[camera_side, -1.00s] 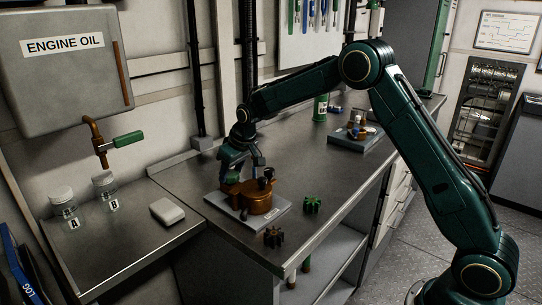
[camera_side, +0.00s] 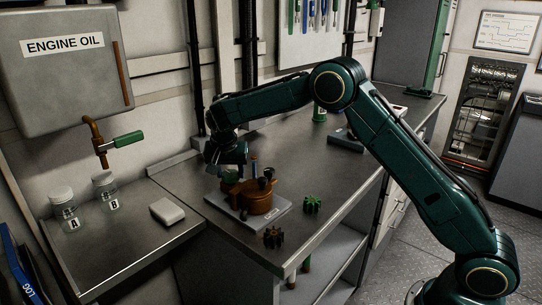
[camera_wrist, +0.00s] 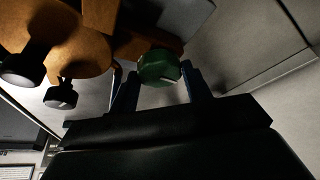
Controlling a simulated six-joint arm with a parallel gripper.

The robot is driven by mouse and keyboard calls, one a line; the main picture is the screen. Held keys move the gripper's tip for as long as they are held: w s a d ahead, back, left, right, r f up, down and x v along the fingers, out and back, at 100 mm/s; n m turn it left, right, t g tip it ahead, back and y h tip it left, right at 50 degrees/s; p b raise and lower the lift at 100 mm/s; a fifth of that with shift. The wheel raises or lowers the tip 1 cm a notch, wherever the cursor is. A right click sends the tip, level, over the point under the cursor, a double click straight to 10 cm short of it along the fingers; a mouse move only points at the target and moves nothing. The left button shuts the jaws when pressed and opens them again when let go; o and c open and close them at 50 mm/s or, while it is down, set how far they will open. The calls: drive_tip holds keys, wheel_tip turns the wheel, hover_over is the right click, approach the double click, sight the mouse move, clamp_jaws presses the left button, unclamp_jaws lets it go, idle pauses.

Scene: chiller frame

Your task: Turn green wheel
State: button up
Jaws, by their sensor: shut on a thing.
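A green wheel (camera_wrist: 158,66), small and rounded, shows in the wrist view beside a brass-coloured housing. My gripper (camera_wrist: 160,82) has its two blue fingers on either side of the wheel, shut on it. In the side view my gripper (camera_side: 226,168) is at the left end of the brass unit (camera_side: 258,196), which stands on a grey plate (camera_side: 250,220) on the bench. The wheel is hidden behind my gripper there. Two dark knobs on the unit show in the wrist view.
A green gear (camera_side: 312,205) and a dark gear (camera_side: 273,237) are on the bench right of the plate. On the lower bench at left are jars A (camera_side: 64,207) and B (camera_side: 106,190) and a pale block (camera_side: 167,211). An engine oil tank (camera_side: 70,70) hangs above.

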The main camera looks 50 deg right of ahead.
drive_tip(key=m+g, duration=0.1)
drive_tip(key=m, duration=0.2)
drive_tip(key=m+g+h, duration=0.1)
drive_tip(key=m, duration=0.2)
drive_tip(key=shift+w, duration=0.15)
idle(0.4)
drive_tip(key=o, duration=1)
drive_tip(key=shift+c, duration=0.2)
drive_tip(key=shift+n, duration=0.3)
